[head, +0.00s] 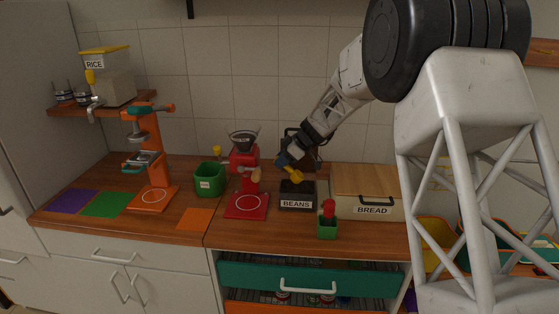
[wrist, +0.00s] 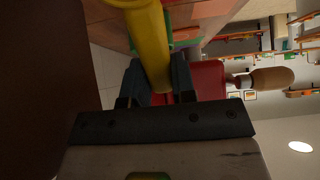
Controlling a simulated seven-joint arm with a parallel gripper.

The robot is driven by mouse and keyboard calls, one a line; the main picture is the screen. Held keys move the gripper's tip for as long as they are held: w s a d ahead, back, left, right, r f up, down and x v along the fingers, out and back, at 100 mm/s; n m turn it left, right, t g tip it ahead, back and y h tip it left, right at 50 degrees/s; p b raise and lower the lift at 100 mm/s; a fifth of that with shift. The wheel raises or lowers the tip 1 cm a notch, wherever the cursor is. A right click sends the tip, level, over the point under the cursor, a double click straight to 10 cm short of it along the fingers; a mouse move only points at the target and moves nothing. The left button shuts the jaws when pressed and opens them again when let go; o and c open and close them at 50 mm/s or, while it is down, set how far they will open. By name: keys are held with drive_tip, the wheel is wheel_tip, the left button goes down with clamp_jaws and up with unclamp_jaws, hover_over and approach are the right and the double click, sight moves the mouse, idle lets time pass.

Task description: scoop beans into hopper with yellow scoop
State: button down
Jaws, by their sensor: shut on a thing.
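My gripper (head: 284,160) is shut on the yellow scoop (head: 292,173), above the dark box labelled BEANS (head: 297,204). In the wrist view the yellow scoop (wrist: 150,40) extends forward from between the dark fingers (wrist: 157,82). The scoop's bowl contents cannot be made out. The red grinder (head: 243,180) stands left of the beans box, with a dark clear-sided hopper (head: 243,138) on top. Its red body (wrist: 208,80) and wooden crank knob (wrist: 271,78) also show in the wrist view. The beans inside the box are too dark to tell.
A bread box (head: 366,190) stands right of the beans box. A small green container with a red-topped item (head: 327,227) stands in front. A green bin (head: 209,180) and an orange press (head: 153,160) stand left. A dark appliance (head: 303,145) is behind my gripper.

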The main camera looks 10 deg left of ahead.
sight(291, 174)
drive_tip(key=shift+d+f+y, duration=0.15)
drive_tip(key=shift+d+y, duration=0.1)
drive_tip(key=shift+y, duration=0.05)
drive_tip(key=shift+d+f, duration=0.2)
drive_tip(key=shift+f, duration=0.6)
drive_tip(key=shift+d+f, duration=0.2)
drive_tip(key=shift+f, duration=0.65)
drive_tip(key=shift+d+f, duration=0.2)
drive_tip(key=shift+f, duration=0.6)
drive_tip(key=shift+d+f, duration=0.5)
drive_tip(key=shift+f, duration=0.05)
drive_tip(key=shift+f, duration=0.1)
drive_tip(key=shift+a+r+h, duration=0.3)
drive_tip(key=shift+r+h, duration=0.05)
drive_tip(key=shift+r, duration=0.45)
drive_tip(key=shift+a+r+h, duration=0.25)
drive_tip(key=shift+r+h, duration=0.15)
drive_tip(key=shift+r, duration=0.45)
drive_tip(key=shift+a+r+h, duration=0.3)
drive_tip(key=shift+r+h, duration=0.05)
drive_tip(key=shift+r, duration=0.45)
drive_tip(key=shift+a+r+h, duration=0.45)
drive_tip(key=shift+a+h, duration=0.15)
drive_tip(key=shift+h, duration=0.15)
drive_tip(key=shift+a+r+h, duration=0.4)
drive_tip(key=shift+a+h, duration=0.15)
drive_tip(key=shift+h, duration=0.2)
